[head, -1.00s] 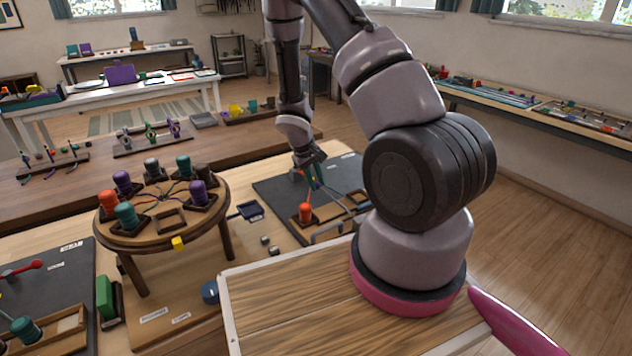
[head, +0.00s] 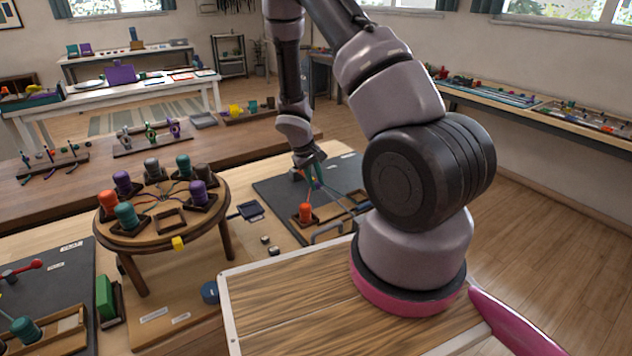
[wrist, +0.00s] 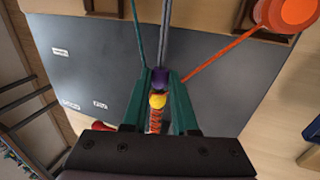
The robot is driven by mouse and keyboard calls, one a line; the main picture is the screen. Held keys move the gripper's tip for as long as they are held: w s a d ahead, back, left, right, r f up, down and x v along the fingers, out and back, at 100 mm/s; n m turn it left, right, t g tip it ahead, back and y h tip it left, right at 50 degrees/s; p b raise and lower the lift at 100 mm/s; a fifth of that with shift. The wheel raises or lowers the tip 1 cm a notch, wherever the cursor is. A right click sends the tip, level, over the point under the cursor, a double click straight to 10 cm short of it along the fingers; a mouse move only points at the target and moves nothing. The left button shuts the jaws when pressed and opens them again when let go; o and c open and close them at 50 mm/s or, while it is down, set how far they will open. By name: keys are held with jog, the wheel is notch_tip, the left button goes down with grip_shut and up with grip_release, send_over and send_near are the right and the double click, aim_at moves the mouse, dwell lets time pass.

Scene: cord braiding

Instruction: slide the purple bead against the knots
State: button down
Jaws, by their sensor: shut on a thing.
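The purple bead (wrist: 160,78) is between the green fingertips of my gripper (wrist: 163,75) in the wrist view, and the jaws are shut on it. The yellow bead (wrist: 157,100) sits right below it in the picture, touching or nearly so. The orange knots (wrist: 155,122) form a short column below the yellow bead, between the fingers. A teal cord (wrist: 138,35), a grey cord (wrist: 164,35) and an orange cord (wrist: 213,62) fan out from the purple bead. In the head view my gripper (head: 315,176) is over the dark board; the bead is too small to make out there.
The orange bobbin (wrist: 287,10) stands at the wrist view's upper right; it also shows in the head view (head: 305,212). The dark board (head: 280,195) lies under the work. A round braiding stand (head: 150,237) with several bobbins is to the left.

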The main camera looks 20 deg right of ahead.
jog(key=shift+w, duration=0.15)
jog(key=c, duration=0.7)
grip_release()
jog(key=v, duration=1.1)
